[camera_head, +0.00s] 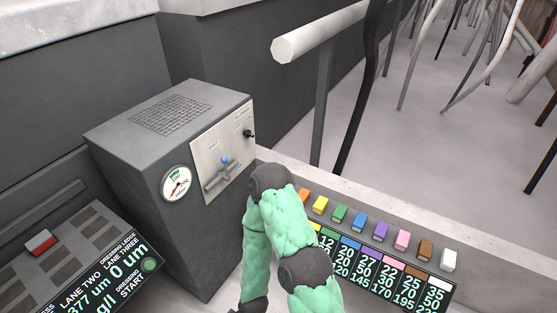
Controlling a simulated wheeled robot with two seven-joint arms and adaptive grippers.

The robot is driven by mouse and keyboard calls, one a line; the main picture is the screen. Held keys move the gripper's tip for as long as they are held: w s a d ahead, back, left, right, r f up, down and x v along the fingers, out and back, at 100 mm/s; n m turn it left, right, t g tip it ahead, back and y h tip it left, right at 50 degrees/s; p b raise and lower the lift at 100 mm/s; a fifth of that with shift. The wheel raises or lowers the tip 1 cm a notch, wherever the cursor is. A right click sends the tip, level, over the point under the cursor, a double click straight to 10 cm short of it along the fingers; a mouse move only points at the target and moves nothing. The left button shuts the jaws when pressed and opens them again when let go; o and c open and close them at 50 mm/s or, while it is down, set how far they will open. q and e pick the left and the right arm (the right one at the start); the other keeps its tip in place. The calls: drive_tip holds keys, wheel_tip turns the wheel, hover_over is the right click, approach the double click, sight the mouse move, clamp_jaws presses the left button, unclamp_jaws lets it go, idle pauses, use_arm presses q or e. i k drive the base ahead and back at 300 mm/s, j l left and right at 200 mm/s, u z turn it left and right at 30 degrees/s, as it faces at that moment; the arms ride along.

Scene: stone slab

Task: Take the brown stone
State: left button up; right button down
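The brown stone (425,250) is a small block standing in a row of coloured stones on the grey ledge at the right. It is second from the right end, between the pink stone (402,240) and the white stone (448,260). Nothing covers it. One of my arms, in a green sleeve with dark joints, rises from the bottom centre and bends back down, left of the brown stone.
Orange (304,195), yellow, green, blue and purple stones share the row. A number panel (385,270) lies in front. A grey machine box (170,150) with gauge and lever stands left of my arm. A red-and-white block (40,242) lies on a slotted grid.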

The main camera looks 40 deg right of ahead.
sight(426, 247)
drive_tip(key=z, duration=2.85)
drive_tip(key=i+u, duration=0.3)
drive_tip(key=i+l+u, duration=0.15)
drive_tip(key=i+u, duration=0.15)
drive_tip(key=i, duration=0.25)
drive_tip(key=i+l+u, duration=0.3)
drive_tip(key=i+j, duration=0.1)
